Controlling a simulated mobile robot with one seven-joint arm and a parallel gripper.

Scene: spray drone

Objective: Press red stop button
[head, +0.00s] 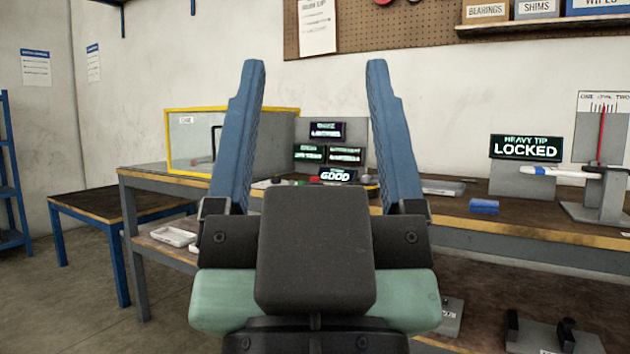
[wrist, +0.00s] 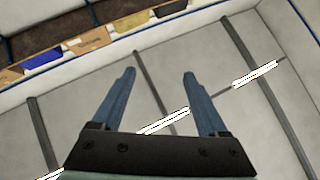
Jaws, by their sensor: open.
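My gripper (head: 314,70) is open and empty, its two blue fingers pointing up in front of the workbench in the head view. It also shows open in the wrist view (wrist: 158,75). Between the fingers, a grey panel (head: 347,130) with several small lit displays stands on the bench. A small red spot (head: 314,180) sits at its foot, just left of the display that reads GOOD (head: 337,175). It may be the red stop button, but it is too small to tell. My gripper hides part of the bench front there.
The workbench (head: 480,208) holds a yellow-framed clear box (head: 235,112) at left, a blue block (head: 484,206) and a HEAVY TIP LOCKED sign (head: 526,148) at right. A pegboard (head: 400,28) and a shelf of bins hang above. The wrist view shows the ceiling (wrist: 230,90).

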